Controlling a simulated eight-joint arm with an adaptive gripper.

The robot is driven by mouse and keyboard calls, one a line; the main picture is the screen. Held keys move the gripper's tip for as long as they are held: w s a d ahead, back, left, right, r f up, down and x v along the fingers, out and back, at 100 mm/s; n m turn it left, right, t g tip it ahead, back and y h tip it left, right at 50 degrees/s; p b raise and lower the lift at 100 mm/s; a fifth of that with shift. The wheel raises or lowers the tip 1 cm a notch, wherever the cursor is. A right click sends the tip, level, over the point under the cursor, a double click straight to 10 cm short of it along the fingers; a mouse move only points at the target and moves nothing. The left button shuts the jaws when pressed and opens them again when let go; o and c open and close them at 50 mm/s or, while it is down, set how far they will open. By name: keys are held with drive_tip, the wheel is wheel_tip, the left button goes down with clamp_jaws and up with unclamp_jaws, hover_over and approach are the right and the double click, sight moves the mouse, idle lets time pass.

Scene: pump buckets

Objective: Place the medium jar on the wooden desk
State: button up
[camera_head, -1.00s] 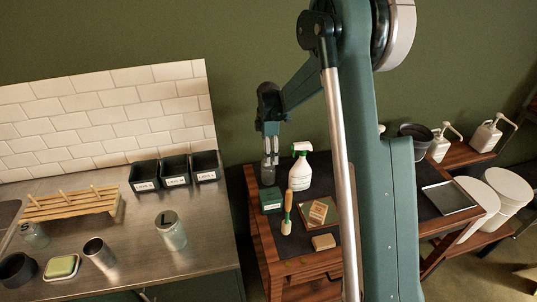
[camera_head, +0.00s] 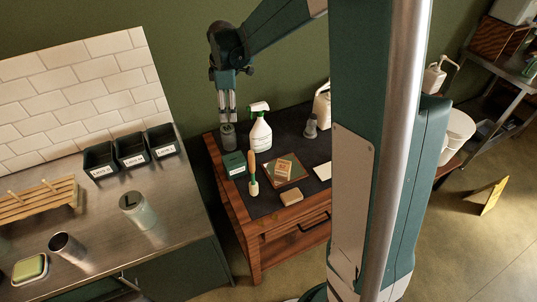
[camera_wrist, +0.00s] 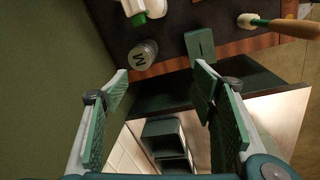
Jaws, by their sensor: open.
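The medium jar, with an M on its grey lid, stands upright on the dark top of the wooden desk (camera_head: 290,238), near its back left corner. In the head view the jar (camera_head: 229,137) shows just below my fingers; in the wrist view its lid (camera_wrist: 143,55) lies ahead of the left finger, clear of both fingers. My gripper (camera_head: 228,112) points down over that corner. In the wrist view my gripper (camera_wrist: 162,82) is open, with nothing between its fingers.
A spray bottle (camera_head: 259,134), a green box (camera_head: 234,164) and a brush (camera_head: 253,178) stand close to the jar.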

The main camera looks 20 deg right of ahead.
drive_tip(key=s+r+m+t, duration=0.2)
drive_tip(key=s+r+m, duration=0.35)
drive_tip(key=s, duration=0.75)
drive_tip(key=s+r+m+t, duration=0.2)
drive_tip(key=s+r+m, duration=0.35)
drive_tip(key=s, duration=0.85)
drive_tip(key=s+m+t, duration=0.1)
drive_tip(key=s+m, duration=0.2)
drive_tip(key=s, duration=0.6)
drive_tip(key=shift+s+a+f+t, duration=0.2)
drive_tip(key=shift+s+f+t, duration=0.1)
drive_tip(key=shift+s+f, duration=0.15)
